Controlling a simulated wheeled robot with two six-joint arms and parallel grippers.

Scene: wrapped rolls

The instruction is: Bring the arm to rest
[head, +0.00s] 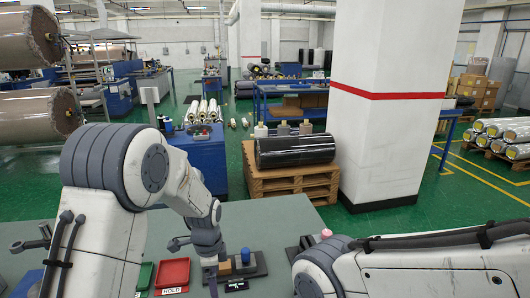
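My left arm (120,165) comes in from the left, bends at a large grey elbow, and reaches down over the grey-green table (275,215). Its wrist (205,235) is low, beside a dark stand holding a tan block (224,267) and a blue piece (245,256). The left gripper's fingers are small and partly hidden there, so their opening is unclear, and I see nothing clearly held. My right arm (430,265) lies across the lower right; its gripper is outside the view.
A red tray (172,272) marked HOLD and a green tray (145,275) lie near the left wrist. A pink-topped piece (326,233) stands near the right arm. Beyond the table are a black wrapped roll (295,150) on a wooden pallet (290,183) and a white pillar (385,120).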

